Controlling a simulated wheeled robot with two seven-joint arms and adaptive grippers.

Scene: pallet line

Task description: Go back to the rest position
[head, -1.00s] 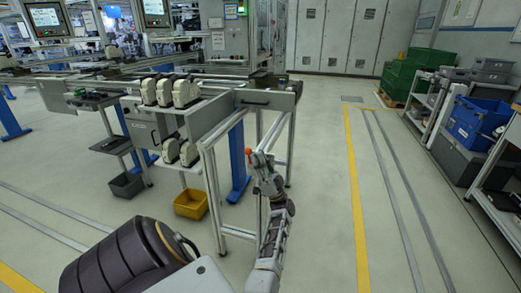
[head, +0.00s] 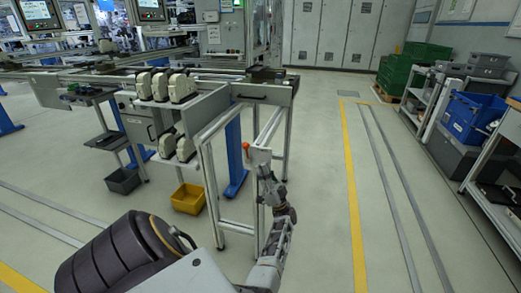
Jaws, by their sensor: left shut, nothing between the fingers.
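My left arm comes in from the bottom left and reaches up in front of the frame table (head: 214,185). My left gripper (head: 248,150) is small in the view, at the end of this arm, with an orange tip showing. It is shut and holds nothing. It appears in front of the table's right part; whether it touches the frame cannot be told. My right gripper is not in view.
Pale housings (head: 182,87) stand on the line's shelf. A yellow bin (head: 188,198) and a grey bin (head: 122,180) are below. Green crates (head: 425,58) and a blue crate (head: 466,118) are at the right. The floor around the yellow line is clear.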

